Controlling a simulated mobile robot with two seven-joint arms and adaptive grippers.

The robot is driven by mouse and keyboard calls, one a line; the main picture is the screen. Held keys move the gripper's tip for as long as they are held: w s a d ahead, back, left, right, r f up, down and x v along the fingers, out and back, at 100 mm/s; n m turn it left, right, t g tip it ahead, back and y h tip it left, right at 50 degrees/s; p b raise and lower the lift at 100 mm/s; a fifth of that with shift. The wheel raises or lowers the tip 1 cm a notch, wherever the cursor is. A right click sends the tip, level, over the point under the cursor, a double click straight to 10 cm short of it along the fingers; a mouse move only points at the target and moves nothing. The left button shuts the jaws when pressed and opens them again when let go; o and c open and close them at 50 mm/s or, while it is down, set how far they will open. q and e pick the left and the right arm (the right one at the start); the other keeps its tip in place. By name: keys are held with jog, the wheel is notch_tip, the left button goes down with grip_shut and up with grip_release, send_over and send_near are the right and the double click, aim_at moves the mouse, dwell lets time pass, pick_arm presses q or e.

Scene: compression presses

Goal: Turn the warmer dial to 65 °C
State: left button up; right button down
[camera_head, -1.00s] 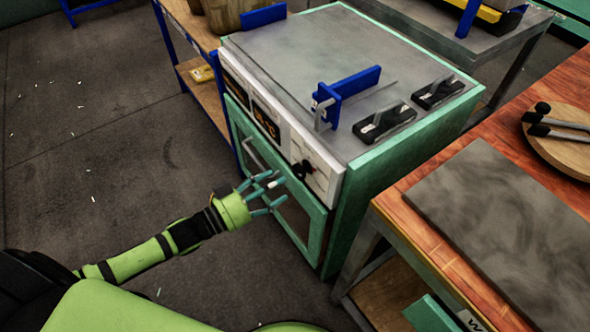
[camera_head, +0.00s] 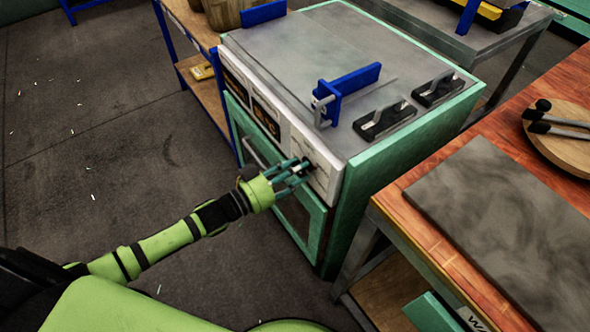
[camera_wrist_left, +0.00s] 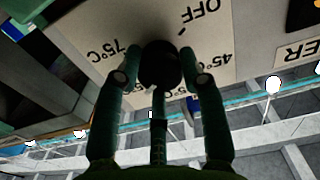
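The warmer (camera_head: 348,190) is a teal cabinet with a grey metal top and a white front panel (camera_head: 322,180). Its black dial (camera_head: 308,163) is mostly hidden by my left gripper (camera_head: 297,170) in the head view. In the left wrist view the dial (camera_wrist_left: 160,68) sits between the fingers of my left gripper (camera_wrist_left: 162,78), with one fingertip close to each side. I cannot tell whether they touch it. The markings 75°C, 45°C and OFF show around it; others are partly covered. The dial's pointer is not clear. My right gripper is not in view.
A lit display (camera_head: 266,118) is left of the dial. Blue bracket (camera_head: 345,88) and black clamps (camera_head: 384,120) stand on the warmer's top. A wooden table (camera_head: 400,205) with a grey slab (camera_head: 505,225) is at the right. Floor at left is mostly clear.

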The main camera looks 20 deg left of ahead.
pick_arm(q)
jog(key=shift+f+m, duration=0.2)
jog(key=shift+m, duration=0.2)
jog(key=o, duration=1.1)
jog(key=shift+c, duration=0.2)
jog(key=shift+o, duration=0.3)
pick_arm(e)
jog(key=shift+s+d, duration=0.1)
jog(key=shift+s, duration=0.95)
pick_arm(q)
jog(key=v, duration=1.2)
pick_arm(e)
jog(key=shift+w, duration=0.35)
pick_arm(q)
jog(key=shift+p, duration=0.3)
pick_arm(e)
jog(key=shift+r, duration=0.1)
